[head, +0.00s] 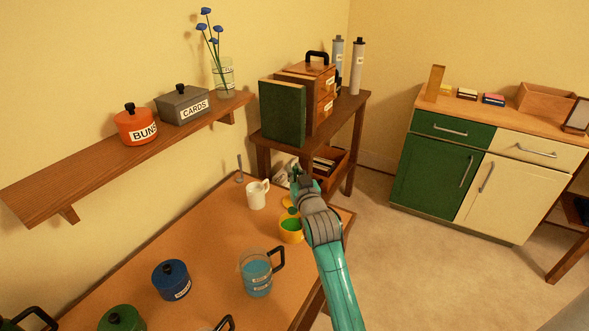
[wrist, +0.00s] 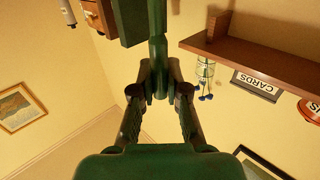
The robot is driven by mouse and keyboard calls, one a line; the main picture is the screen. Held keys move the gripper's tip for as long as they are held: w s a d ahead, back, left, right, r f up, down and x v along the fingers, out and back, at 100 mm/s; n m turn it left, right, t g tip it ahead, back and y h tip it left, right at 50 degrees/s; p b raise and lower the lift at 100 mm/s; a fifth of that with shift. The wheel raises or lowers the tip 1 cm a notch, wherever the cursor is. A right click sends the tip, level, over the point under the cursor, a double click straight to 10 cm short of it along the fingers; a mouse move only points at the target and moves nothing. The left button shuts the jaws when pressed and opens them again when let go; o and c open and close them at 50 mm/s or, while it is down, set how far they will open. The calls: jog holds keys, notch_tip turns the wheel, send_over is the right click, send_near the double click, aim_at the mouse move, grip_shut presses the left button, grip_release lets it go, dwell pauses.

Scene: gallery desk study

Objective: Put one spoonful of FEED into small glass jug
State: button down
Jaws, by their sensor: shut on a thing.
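My gripper (head: 297,188) is above the far right part of the desk, over a yellow pot (head: 291,236) that shows green inside. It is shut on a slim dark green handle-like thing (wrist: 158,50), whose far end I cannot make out. A small yellow patch (head: 287,202) shows just under the gripper; I cannot tell what it is. A glass jug (head: 257,278) with light blue contents and a black handle stands nearer, its label too small to read. Other black-handled vessels are cut off at the lower edge (head: 222,324). No FEED label is readable.
On the desk (head: 205,230) stand a white mug (head: 257,196), a blue lidded pot (head: 171,281) and a green lidded pot (head: 121,319). A grey spoon-like utensil (head: 239,168) is behind the mug. A wall shelf (head: 60,190) overhangs the left. A side table (head: 343,121) stands beyond.

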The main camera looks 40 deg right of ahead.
jog(key=shift+f, duration=4.15)
jog(key=shift+r, duration=3.95)
